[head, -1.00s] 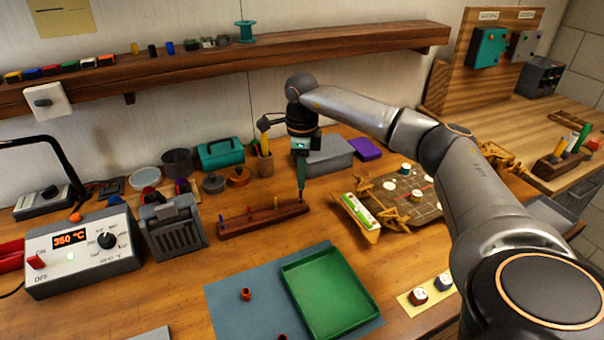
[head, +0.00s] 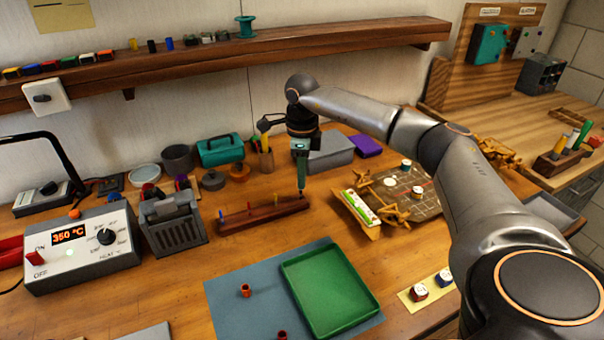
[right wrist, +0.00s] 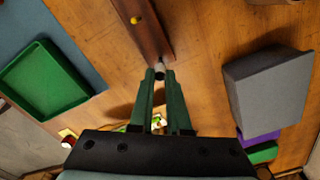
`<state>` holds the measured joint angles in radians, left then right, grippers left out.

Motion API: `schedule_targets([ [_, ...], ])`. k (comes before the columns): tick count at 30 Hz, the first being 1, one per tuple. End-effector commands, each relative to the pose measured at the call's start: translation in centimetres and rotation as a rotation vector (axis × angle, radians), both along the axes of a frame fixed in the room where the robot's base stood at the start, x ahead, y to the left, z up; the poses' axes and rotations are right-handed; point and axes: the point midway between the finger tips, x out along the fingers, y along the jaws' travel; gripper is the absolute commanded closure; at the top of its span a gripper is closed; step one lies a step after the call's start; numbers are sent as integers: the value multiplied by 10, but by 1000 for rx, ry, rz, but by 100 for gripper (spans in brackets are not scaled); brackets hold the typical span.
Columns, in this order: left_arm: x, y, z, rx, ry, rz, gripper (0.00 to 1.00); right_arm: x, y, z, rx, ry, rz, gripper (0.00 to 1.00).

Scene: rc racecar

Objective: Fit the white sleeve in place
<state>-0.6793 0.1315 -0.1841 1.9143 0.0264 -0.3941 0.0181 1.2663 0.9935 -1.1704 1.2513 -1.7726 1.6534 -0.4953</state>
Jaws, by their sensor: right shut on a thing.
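My right gripper (head: 301,190) points down over the right end of a dark wooden block with pegs (head: 262,217). In the right wrist view its green fingers (right wrist: 160,76) are shut on a small whitish-grey sleeve (right wrist: 158,67), largely hidden between the tips. The sleeve is at the end of the block (right wrist: 145,35); I cannot tell whether it is around a peg or just above it. A yellow peg (right wrist: 136,19) stands farther along the block. My left gripper is out of view.
A green tray (head: 335,306) lies on a blue-grey mat (head: 225,303) in front. A grey box (head: 330,153) stands behind the gripper. A wooden stand (head: 358,214) is to its right, and a heater unit (head: 82,252) is at left. Bare table surrounds the block's front.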

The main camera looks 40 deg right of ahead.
Motion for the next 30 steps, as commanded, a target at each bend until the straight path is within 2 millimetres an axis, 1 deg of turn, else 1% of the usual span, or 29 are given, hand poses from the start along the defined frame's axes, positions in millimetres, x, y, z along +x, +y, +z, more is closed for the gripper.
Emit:
schedule_targets([
  [30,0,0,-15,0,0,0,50,0,0,-31,0,0,0,100],
])
